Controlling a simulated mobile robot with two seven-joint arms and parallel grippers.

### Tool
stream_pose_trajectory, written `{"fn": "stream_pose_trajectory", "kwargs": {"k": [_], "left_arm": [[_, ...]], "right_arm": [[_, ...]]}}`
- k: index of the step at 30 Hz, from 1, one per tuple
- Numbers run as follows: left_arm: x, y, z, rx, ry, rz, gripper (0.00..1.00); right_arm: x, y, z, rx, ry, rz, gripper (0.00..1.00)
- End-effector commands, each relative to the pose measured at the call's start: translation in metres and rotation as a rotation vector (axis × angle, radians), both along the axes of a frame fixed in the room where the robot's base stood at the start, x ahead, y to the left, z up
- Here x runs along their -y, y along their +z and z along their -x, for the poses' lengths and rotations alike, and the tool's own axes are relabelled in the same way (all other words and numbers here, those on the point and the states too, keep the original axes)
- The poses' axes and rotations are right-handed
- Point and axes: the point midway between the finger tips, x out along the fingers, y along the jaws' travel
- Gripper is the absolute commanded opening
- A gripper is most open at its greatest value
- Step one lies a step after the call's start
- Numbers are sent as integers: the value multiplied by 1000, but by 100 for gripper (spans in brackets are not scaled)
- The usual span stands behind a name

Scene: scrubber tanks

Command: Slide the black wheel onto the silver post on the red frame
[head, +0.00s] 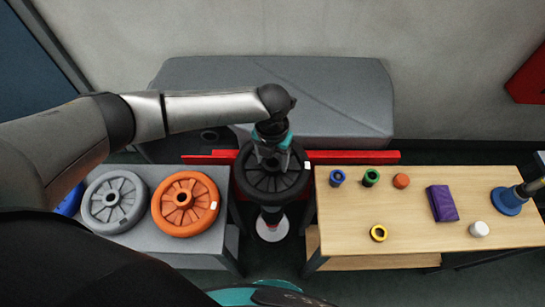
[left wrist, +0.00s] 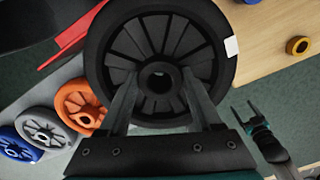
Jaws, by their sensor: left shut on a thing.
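The black wheel (head: 270,188) is in my left gripper (head: 270,160), between the two tables and in front of the red frame (head: 352,157). In the left wrist view my left gripper's fingers (left wrist: 155,90) close on the hub of the black wheel (left wrist: 160,25), which faces the camera. The wheel has a white label at its right rim. I cannot make out the silver post; the wheel and gripper cover the frame's middle. My right gripper (left wrist: 247,112) shows small in the left wrist view, its fingers apart and empty.
A grey table (head: 205,245) at left holds an orange wheel (head: 185,204), a grey wheel (head: 114,201) and a blue wheel (head: 69,201). A wooden table (head: 410,205) at right holds several small parts and a purple block (head: 442,203). A pale round plate (head: 272,230) shows below the black wheel.

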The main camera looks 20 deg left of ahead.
Motion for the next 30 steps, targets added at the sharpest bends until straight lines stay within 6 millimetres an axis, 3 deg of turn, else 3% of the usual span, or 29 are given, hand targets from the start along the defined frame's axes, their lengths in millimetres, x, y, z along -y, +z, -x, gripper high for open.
{"fn": "stream_pose_trajectory", "kwargs": {"k": [14, 30], "left_arm": [[1, -1, -2, 4, 0, 2, 0], [1, -18, -2, 4, 1, 2, 0]], "right_arm": [[0, -1, 0, 0, 0, 0, 82], [0, -12, 0, 0, 0, 0, 82]]}}
